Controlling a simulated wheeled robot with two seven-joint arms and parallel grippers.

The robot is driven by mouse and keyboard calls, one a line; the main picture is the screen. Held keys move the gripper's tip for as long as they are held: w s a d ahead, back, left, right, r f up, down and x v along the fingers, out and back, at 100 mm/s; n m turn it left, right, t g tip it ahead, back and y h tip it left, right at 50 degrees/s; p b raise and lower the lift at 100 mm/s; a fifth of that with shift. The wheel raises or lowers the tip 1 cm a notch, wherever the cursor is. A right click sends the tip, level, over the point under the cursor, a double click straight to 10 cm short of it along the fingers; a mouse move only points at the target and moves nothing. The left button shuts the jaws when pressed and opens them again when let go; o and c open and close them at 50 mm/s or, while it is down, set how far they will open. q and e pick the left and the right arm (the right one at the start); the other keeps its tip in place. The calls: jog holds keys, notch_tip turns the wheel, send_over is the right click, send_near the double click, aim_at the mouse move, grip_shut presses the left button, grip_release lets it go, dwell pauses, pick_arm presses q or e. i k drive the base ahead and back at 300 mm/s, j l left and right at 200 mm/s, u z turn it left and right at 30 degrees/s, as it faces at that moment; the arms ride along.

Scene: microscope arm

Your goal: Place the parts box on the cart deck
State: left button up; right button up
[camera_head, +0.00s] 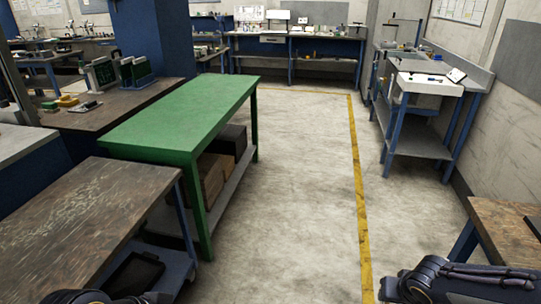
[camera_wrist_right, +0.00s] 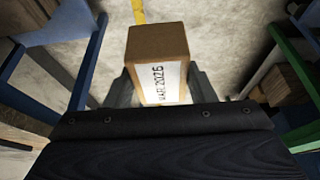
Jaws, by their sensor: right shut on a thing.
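The parts box (camera_wrist_right: 157,45) is a brown box with a white label bearing dark print. In the right wrist view it sits between the two dark fingers of my right gripper (camera_wrist_right: 163,86), which is shut on it. The box hangs over the floor. Neither the box nor the right gripper shows in the head view, where only part of my right arm is visible at the lower right. My left gripper is out of view. I cannot tell for sure which surface is the cart deck.
A green table (camera_head: 185,112) with boxes on its lower shelf (camera_head: 235,185) stands left of centre. A worn wooden bench (camera_head: 75,225) is at the near left, another wooden top (camera_head: 505,225) at the right edge. The floor (camera_head: 300,170) between, with a yellow line (camera_head: 358,175), is clear.

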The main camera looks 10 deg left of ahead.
aim_at(91, 205)
jog(key=i+l+u, duration=0.1)
jog(key=i+u, duration=0.15)
jog(key=i, duration=0.25)
jog(key=i+l+u, duration=0.15)
jog(key=i+u, duration=0.15)
jog(key=i, duration=0.2)
jog(key=i+l+u, duration=0.25)
jog(key=i, duration=0.2)
jog(key=u, duration=2.45)
